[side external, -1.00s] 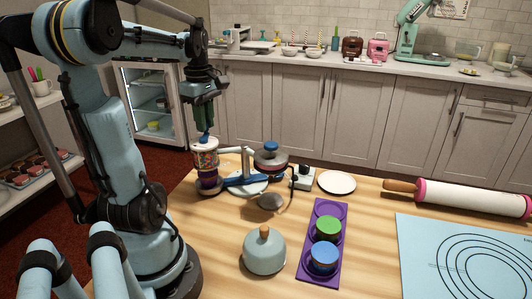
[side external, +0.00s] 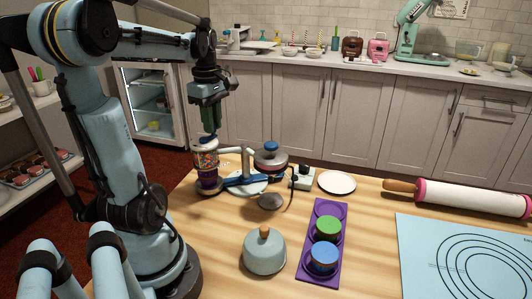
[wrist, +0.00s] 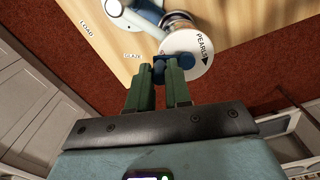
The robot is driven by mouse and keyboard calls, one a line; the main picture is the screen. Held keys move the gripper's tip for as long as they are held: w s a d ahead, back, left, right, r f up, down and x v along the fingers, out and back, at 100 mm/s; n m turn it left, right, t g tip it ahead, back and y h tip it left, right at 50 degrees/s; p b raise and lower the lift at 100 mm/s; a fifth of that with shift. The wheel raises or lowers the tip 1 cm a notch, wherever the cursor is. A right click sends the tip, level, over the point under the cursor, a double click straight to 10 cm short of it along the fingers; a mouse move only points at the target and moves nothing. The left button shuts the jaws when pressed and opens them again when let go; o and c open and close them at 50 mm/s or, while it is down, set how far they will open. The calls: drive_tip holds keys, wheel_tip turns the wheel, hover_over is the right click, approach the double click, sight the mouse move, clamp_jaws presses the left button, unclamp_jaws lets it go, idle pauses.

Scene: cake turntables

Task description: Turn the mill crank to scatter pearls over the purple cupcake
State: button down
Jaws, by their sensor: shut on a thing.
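The mill (side external: 205,161) is a clear jar of coloured pearls at the left of the turntable stand. A purple cupcake (side external: 209,184) shows below it, partly hidden by the mill. My gripper (side external: 208,132) is above the mill, shut on the blue crank knob (wrist: 159,66) at its top. In the wrist view both green fingers flank the knob. The mill's white top disc (wrist: 192,49) reads "PEARLS" with an arrow and sits just beyond the fingertips.
A blue-armed stand with a dark, blue-knobbed pot (side external: 270,160) is right of the mill. A purple tray (side external: 329,208) holds a green and a blue cupcake. A grey dome (side external: 264,254) is in front. A white plate (side external: 337,182) and rolling pin (side external: 465,196) lie right.

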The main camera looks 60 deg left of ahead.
sight(215, 143)
drive_tip(key=shift+d, duration=0.3)
drive_tip(key=shift+d, duration=0.65)
drive_tip(key=shift+s, duration=0.1)
drive_tip(key=shift+s+d, duration=0.2)
drive_tip(key=shift+d, duration=0.4)
